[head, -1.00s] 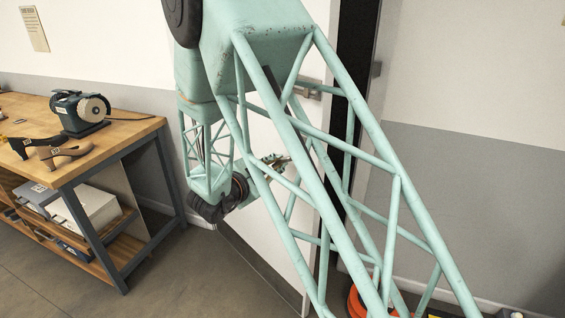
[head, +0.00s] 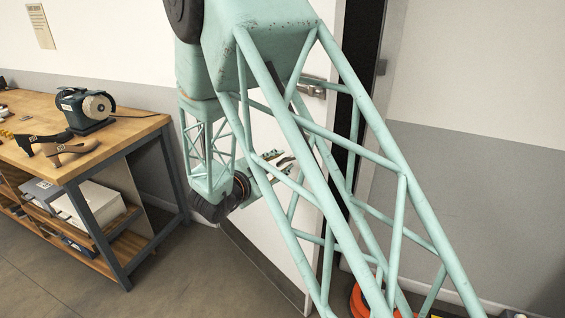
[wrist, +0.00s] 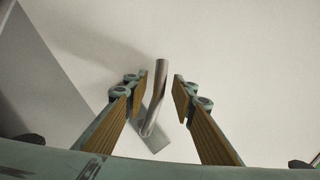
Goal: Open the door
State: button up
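The white door (head: 266,226) stands behind my arm in the head view, with a dark strip along its right side. Its metal lever handle (wrist: 156,98) shows in the wrist view, between the two fingers of my gripper (wrist: 160,88). The fingers are open, with wooden-looking inner pads, and a gap shows on both sides of the lever. I see no contact with it. In the head view my gripper (head: 280,164) is close in front of the door, partly behind my arm's struts. I cannot make out the lever there.
A metal fitting (head: 312,87) sits high near the door's edge. An orange object (head: 358,300) is on the floor at the lower right. Bare floor lies left of the door.

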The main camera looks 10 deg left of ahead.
jog(key=v, duration=1.1)
dwell(0.3)
